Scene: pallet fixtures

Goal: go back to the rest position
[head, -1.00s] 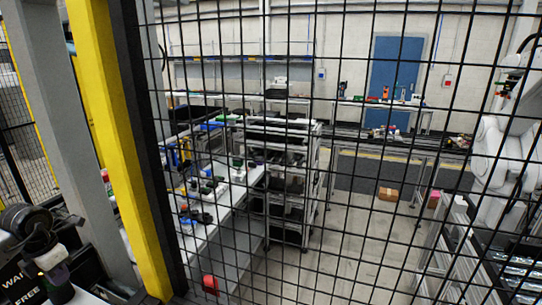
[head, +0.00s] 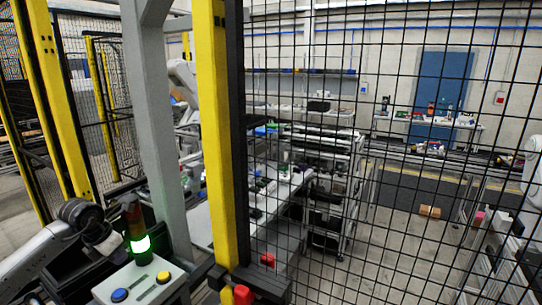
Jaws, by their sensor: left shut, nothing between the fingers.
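My left gripper (head: 108,243) is at the lower left, at the end of my grey arm that comes in from the left edge. It is small and partly dark here, shut and with nothing in it. It is close to a lamp (head: 140,243) glowing green on a pale button box (head: 148,284); I cannot tell whether they touch. My right gripper is not in view.
The box has a blue button (head: 119,295) and a yellow button (head: 163,277). Black mesh fence fills the right. Behind it are a shelf rack (head: 330,200), benches and a blue door (head: 437,95).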

